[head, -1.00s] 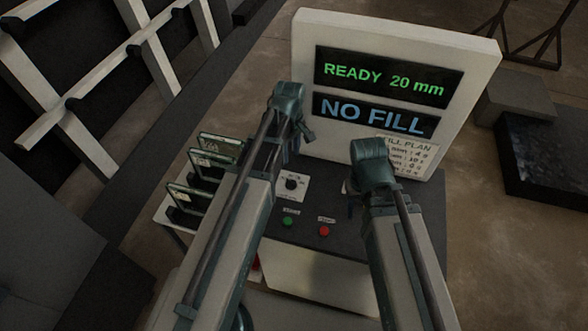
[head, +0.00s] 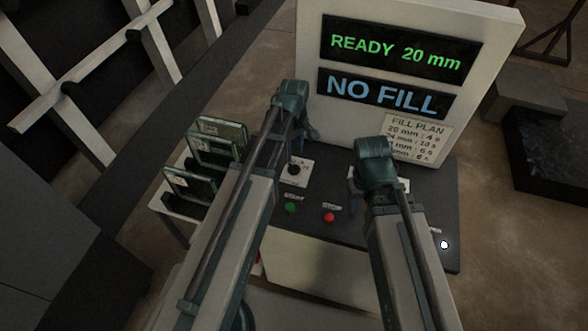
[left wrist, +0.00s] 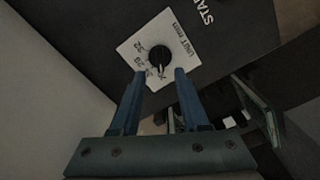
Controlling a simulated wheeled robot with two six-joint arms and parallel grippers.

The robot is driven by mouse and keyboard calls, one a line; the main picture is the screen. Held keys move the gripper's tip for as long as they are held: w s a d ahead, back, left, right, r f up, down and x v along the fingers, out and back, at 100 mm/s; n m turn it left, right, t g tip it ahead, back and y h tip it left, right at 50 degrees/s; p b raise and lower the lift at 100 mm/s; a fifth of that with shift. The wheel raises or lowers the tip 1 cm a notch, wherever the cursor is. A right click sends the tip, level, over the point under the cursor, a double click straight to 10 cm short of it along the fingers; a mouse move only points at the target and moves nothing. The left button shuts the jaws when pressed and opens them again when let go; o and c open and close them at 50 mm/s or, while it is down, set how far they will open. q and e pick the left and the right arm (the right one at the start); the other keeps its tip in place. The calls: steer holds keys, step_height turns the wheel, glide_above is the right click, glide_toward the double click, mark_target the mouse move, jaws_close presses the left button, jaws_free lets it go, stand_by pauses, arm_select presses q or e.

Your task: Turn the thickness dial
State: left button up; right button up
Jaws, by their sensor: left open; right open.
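The thickness dial (head: 294,169) is a black knob on a white label plate on the machine's dark panel. In the left wrist view the dial (left wrist: 159,52) sits just beyond my fingertips, roughly centred between them, with numbers on its plate. My left gripper (left wrist: 160,72) is open and empty, its two blue fingers apart and pointing at the plate; contact with the dial cannot be seen. In the head view my left gripper (head: 299,145) is by the dial and partly hides its plate. My right gripper (head: 352,184) is over the panel to the right, open, its fingers mostly hidden.
A display (head: 395,68) reads READY 20 mm and NO FILL. A fill plan sheet (head: 418,137) hangs below it. Green (head: 290,208) and red (head: 329,217) buttons sit in front of the dial. Framed glass panes (head: 218,138) stand left of the panel. A white round button (head: 444,245) lies at right.

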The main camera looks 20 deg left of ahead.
mark_target(294, 165)
arm_select(q)
step_height(294, 165, down, 6)
steer(key=b, duration=0.5)
steer(key=shift+f, duration=0.1)
arm_select(e)
step_height(294, 165, down, 6)
steer(key=shift+f, duration=0.1)
arm_select(q)
jaws_close()
